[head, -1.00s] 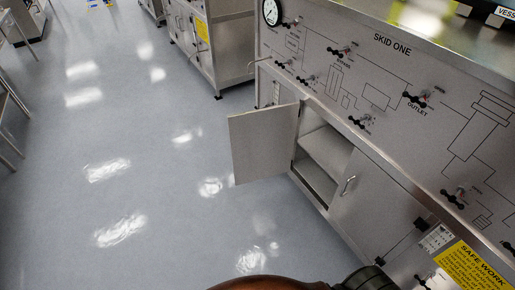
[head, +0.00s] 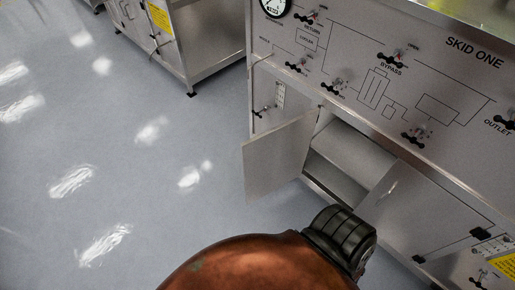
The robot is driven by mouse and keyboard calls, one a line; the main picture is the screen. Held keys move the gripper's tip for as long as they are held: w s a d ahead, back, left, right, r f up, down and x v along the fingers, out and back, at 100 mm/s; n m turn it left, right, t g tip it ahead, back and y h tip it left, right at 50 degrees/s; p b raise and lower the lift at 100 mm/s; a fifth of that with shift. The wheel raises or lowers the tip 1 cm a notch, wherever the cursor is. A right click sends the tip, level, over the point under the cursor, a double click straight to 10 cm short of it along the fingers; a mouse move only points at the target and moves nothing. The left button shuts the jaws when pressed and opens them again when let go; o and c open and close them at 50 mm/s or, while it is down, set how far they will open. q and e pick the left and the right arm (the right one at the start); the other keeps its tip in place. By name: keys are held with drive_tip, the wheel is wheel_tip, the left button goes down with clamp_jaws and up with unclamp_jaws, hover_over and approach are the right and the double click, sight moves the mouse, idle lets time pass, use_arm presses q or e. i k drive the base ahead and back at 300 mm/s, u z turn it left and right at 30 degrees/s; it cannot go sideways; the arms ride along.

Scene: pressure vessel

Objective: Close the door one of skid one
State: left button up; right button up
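Skid one (head: 474,52) is a grey metal cabinet with a sloped, labelled panel on the right side of the head view. Below the panel, a flat grey door (head: 278,158) stands wide open, swung out over the floor to the left of its opening. The compartment (head: 345,160) behind it is exposed and shows a bare shelf. The door front to the right of the opening (head: 425,215) looks shut. Neither of my grippers is in view. A copper-brown and black part of my own body covers the bottom middle and hides the floor there.
Another metal cabinet (head: 200,45) stands at the back left, with a gap of floor between it and skid one. Small black valve handles (head: 395,58) stick out of the panel. The grey floor (head: 130,170) on the left is clear.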

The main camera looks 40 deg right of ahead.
sight(275, 157)
drive_tip(key=i, duration=3.1)
drive_tip(key=z, duration=4.05)
